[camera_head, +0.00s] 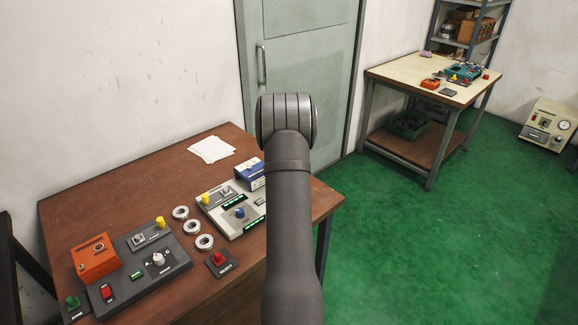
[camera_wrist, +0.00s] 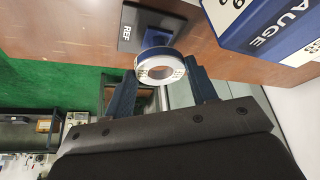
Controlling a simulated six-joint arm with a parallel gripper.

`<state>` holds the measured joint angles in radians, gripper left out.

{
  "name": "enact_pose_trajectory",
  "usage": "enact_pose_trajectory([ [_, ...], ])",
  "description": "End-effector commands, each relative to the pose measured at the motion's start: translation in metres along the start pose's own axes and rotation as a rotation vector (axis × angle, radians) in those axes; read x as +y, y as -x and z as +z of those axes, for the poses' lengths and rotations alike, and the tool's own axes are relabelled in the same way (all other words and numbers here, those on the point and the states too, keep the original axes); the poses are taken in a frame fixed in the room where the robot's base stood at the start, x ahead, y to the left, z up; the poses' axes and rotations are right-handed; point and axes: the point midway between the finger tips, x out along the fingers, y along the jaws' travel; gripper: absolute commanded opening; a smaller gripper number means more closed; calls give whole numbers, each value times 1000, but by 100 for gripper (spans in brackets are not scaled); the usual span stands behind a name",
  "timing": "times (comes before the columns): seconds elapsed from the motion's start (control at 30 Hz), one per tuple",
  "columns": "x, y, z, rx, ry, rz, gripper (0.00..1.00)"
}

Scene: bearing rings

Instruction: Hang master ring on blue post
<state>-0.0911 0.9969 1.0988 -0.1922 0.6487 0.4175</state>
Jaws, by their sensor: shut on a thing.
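In the wrist view a pale ring (camera_wrist: 160,72) with a dark blue outer edge sits between the two fingers of my gripper (camera_wrist: 163,80), which is shut on it. Its hole faces the camera. Just beyond it is a dark base plate marked REF (camera_wrist: 150,28) on the brown table. In the head view my arm hides the gripper and the held ring.
A blue and white GAUGE box (camera_wrist: 265,30) stands close by on the right in the wrist view. In the head view several silver rings (camera_head: 181,213) lie between a dark control panel (camera_head: 125,287) and a light panel (camera_head: 222,222). White papers (camera_head: 211,149) lie behind.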

Motion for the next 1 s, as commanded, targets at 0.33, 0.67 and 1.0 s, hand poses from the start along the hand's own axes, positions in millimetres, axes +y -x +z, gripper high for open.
enact_pose_trajectory([
  [0.33,0,-9,4,0,0,0,22],
  [0.67,0,-16,7,1,0,-1,22],
  [1.0,0,-16,7,1,0,0,22],
])
